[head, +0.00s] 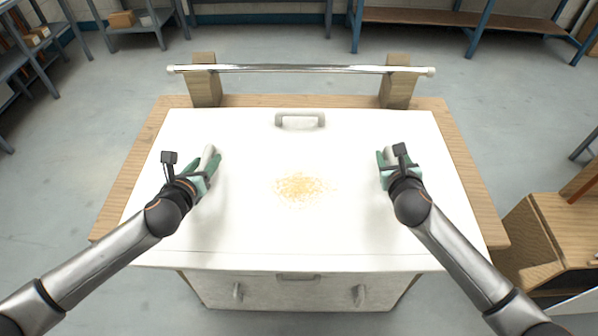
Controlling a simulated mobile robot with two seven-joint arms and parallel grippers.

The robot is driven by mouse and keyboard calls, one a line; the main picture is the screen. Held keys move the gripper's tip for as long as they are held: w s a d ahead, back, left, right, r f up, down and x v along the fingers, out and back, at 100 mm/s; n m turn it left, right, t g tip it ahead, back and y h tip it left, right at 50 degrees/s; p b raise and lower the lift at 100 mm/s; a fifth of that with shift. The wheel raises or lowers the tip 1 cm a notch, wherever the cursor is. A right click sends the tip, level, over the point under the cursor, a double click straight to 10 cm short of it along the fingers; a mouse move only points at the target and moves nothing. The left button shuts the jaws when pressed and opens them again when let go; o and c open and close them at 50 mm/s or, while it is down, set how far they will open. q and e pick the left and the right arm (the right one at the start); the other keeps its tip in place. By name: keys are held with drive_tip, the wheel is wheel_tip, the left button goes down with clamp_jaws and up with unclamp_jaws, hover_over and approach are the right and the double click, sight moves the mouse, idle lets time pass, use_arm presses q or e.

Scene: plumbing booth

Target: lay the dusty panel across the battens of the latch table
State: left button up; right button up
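The dusty panel (250,235) is a broad white sheet with a patch of orange-yellow dust (303,188) near its middle and a pale handle (300,120) by its far edge. It covers most of the wooden latch table (455,150), and its near edge overhangs the front. The battens are hidden, so I cannot tell whether it rests on them. My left gripper (205,172) is at the panel's left part, with a pale rounded piece by its green fingers. My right gripper (388,168) is at the right part. Whether either holds a grip on the panel is unclear.
A metal bar (300,69) spans two wooden posts (205,85) behind the panel. A pale cabinet front with handles (300,292) shows below the near edge. A wooden cabinet (540,240) stands close on the right. Shelving (450,18) lines the back; grey floor lies between.

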use_arm(q)
clamp_jaws()
use_arm(e)
clamp_jaws()
idle(0.8)
use_arm(q)
drive_tip(key=shift+r, duration=0.2)
use_arm(e)
drive_tip(key=shift+r, duration=0.2)
